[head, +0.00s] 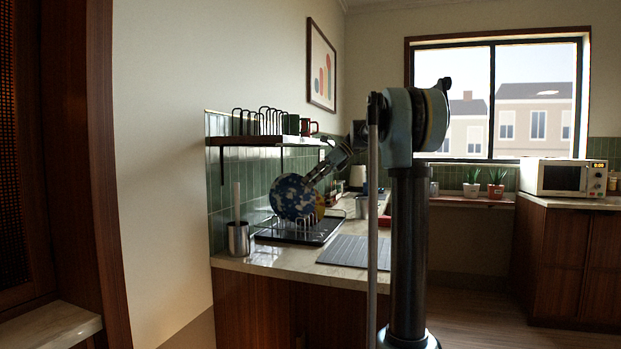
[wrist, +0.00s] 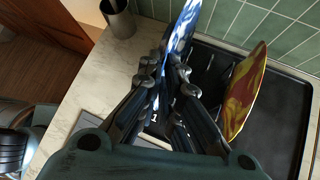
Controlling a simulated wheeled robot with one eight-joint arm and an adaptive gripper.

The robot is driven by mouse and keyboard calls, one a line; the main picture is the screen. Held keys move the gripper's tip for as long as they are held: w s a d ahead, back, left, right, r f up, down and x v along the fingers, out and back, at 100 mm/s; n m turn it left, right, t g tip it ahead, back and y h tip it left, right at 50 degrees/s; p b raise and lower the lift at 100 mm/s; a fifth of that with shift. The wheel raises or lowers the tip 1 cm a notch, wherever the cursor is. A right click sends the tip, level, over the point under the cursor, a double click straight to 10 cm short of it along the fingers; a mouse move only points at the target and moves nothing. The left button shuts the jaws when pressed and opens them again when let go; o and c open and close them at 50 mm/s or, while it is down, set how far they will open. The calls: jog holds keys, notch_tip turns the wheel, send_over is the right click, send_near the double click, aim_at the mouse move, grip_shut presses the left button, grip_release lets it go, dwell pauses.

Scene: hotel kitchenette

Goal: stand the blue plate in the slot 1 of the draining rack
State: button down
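The blue plate (head: 290,196) with white and dark patches stands steeply on edge at the draining rack (head: 308,221). In the wrist view the blue plate (wrist: 183,28) shows nearly edge-on between the fingers of my gripper (wrist: 168,72), which is shut on its rim. In the head view my gripper (head: 322,170) reaches the plate's upper right edge. A "1" label shows below the fingers in the wrist view, close to the plate's line. The fingers hide the plate's lower edge, so I cannot tell whether it is seated in slot 1.
A yellow-and-red plate (wrist: 245,92) stands in the rack to the right of the blue one. A metal cup (head: 238,238) with a stick is left of the rack's black tray (head: 325,231). A shelf (head: 262,141) with mugs hangs above. A grey ribbed mat (head: 352,252) lies in front.

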jog(key=shift+f, duration=2.3)
jog(key=shift+f, duration=0.4)
jog(key=c, duration=1.7)
grip_release()
jog(key=v, duration=1.2)
jog(key=shift+w, duration=0.1)
